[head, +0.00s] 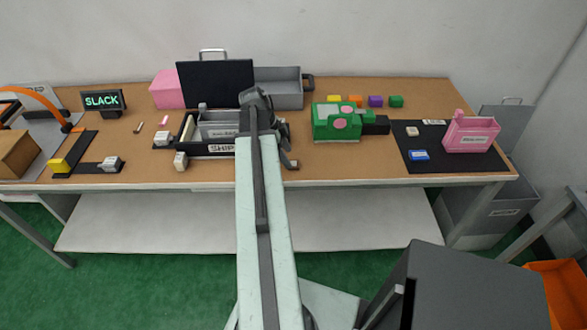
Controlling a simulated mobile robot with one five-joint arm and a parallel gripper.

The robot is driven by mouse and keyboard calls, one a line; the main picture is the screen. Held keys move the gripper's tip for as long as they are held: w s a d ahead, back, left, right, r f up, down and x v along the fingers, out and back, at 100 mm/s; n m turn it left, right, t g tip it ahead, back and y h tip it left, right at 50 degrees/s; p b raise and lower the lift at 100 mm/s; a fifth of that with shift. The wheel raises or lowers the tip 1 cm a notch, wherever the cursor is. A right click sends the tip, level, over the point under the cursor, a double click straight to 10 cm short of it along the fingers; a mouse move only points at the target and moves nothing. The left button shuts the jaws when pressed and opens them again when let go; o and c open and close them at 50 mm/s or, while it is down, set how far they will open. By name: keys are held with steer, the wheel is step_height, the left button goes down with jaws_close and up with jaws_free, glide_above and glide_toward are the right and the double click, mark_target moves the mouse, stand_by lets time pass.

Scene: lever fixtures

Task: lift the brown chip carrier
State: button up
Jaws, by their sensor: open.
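A brown box (17,155) sits at the far left end of the table, cut off by the picture's edge. It is the only brown box in view, and I cannot make out a label on it or tell for sure that it is the chip carrier. My gripper (287,160) is over the middle of the table, at the front right of the black tray marked SHIP, far to the right of the brown box. My own arm partly hides it. It is open, and I see nothing between its fingers.
The black tray (208,149) stands mid-table before a dark upright panel (216,84). An orange curved bar (42,98) rises near the brown box. A green block (324,122) and a pink carrier (471,136) stand to the right. Bare tabletop (345,163) shows along the front.

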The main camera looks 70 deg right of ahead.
steer(key=b+x, duration=0.2)
steer(key=x, duration=0.1)
steer(key=shift+s+d+f, duration=0.1)
steer(key=shift+f, duration=0.25)
steer(key=shift+r, duration=0.15)
jaws_close()
steer(key=shift+r, duration=0.1)
step_height(320, 180, up, 10)
steer(key=p, duration=1)
